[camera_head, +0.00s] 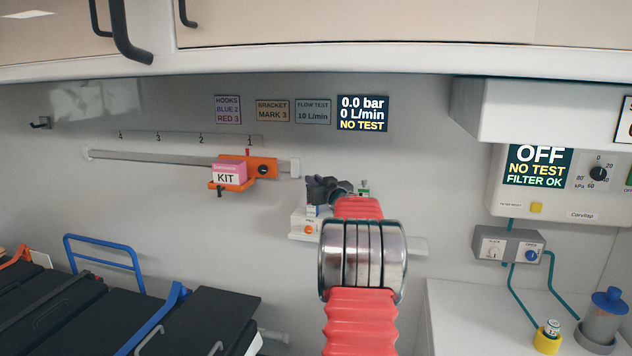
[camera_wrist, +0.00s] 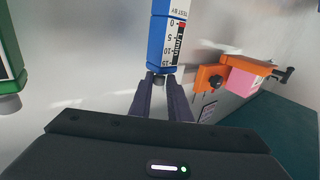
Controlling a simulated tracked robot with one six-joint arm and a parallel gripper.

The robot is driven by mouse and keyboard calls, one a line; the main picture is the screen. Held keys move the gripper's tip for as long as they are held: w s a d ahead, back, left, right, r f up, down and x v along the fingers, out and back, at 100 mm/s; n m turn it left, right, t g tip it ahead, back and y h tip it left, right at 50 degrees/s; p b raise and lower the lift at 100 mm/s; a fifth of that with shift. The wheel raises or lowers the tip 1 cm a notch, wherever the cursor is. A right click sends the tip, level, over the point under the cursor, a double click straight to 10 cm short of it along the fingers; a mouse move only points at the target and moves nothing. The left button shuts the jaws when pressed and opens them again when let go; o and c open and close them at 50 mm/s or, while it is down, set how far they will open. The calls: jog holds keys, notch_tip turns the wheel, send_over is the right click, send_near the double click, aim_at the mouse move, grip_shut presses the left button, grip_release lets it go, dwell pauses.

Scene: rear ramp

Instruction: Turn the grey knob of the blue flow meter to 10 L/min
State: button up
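The blue flow meter (camera_wrist: 170,40) is at the top centre of the wrist view, with a white scale and a red mark close to its 0 end. Its knob (camera_wrist: 158,79) shows small and dark below the body, between my fingertips. My gripper (camera_wrist: 157,84) has its two dark fingers apart, one on each side of the knob; whether they touch it cannot be told. In the head view my gripper (camera_head: 327,189) is at the wall, and my arm hides much of that spot. The wall display (camera_head: 362,113) reads 0.0 bar, 0 L/min, NO TEST.
A green flow meter (camera_wrist: 10,50) hangs at the left of the wrist view. An orange bracket (camera_head: 262,169) with a pink KIT box (camera_head: 228,174) sits on the wall rail. A "FLOW TEST 10 L/min" sign (camera_head: 313,111) is above. Cupboards (camera_head: 400,25) overhang the wall.

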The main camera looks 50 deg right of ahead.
grip_shut()
jog(key=shift+w+d, duration=0.15)
jog(key=shift+d, duration=0.1)
jog(key=shift+a, duration=0.25)
jog(key=shift+a+m+g+h, duration=0.15)
jog(key=shift+m+g+h, duration=0.45)
jog(key=shift+h, duration=0.15)
jog(key=shift+a+m+g+h, duration=0.15)
jog(key=shift+m+g+h, duration=0.4)
jog(key=shift+h, duration=0.2)
jog(key=shift+w+a+f+m+g+h, duration=0.1)
jog(key=shift+w+m+g+h, duration=0.05)
jog(key=shift+m+g+h, duration=0.55)
jog(key=shift+w+a+r+m+g+h, duration=0.1)
jog(key=shift+w+m+g+h, duration=0.1)
jog(key=shift+m+g+h, duration=0.5)
jog(key=shift+w+a+f+m+g+h, duration=0.1)
jog(key=shift+w+m+g+h, duration=0.05)
jog(key=shift+m+g+h, duration=0.6)
jog(key=shift+w+a+m+g+h, duration=0.15)
jog(key=shift+m+g+h, duration=0.15)
jog(key=shift+m+g, duration=0.6)
jog(key=shift+w+d+m+g+h, duration=0.1)
jog(key=shift+m+g+h, duration=0.25)
jog(key=shift+g, duration=1.05)
